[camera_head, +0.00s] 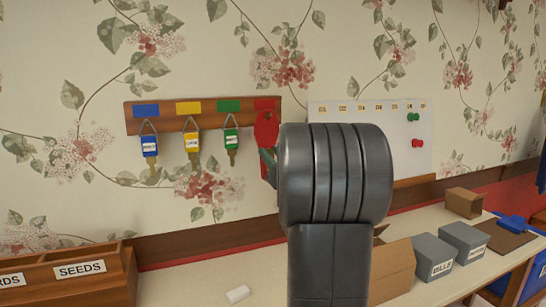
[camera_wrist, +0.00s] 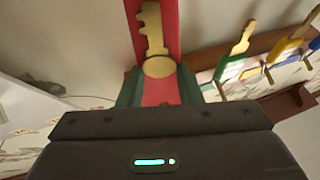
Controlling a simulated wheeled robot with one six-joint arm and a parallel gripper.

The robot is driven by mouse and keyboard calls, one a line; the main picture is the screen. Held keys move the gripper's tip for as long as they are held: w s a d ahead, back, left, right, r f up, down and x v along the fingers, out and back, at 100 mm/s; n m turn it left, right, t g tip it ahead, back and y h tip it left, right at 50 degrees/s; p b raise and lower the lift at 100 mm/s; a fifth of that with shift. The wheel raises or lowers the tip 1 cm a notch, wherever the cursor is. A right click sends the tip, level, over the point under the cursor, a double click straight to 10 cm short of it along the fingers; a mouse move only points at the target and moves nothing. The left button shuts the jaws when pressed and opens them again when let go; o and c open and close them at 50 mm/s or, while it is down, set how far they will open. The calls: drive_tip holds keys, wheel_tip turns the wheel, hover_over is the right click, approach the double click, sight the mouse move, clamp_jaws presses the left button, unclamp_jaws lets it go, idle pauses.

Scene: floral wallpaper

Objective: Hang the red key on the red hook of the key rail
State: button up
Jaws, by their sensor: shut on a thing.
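The wooden key rail (camera_head: 160,127) is on the wall, with blue, yellow, green and red patches along it. The red patch (camera_head: 265,104) is at its right end; the red hook itself is hidden. My gripper (camera_head: 268,160) is just below that end, mostly hidden behind my arm. It is shut on the red key, whose red tag (camera_head: 266,130) shows just under the red patch. In the wrist view, the gold key part (camera_wrist: 153,35) lies against red between my green fingers (camera_wrist: 158,92). I cannot tell whether the tag touches the hook.
Blue (camera_head: 149,146), yellow (camera_head: 192,142) and green (camera_head: 231,138) keys hang on the rail to the left. A white board (camera_head: 340,112) is on the wall to the right.

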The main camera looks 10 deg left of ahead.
idle(0.4)
drive_tip(key=o, duration=1.2)
drive_tip(key=b+v, duration=0.1)
drive_tip(key=v, duration=1.2)
drive_tip(key=shift+s+d+f, duration=0.2)
drive_tip(key=shift+s+d, duration=0.05)
drive_tip(key=shift+d, duration=0.05)
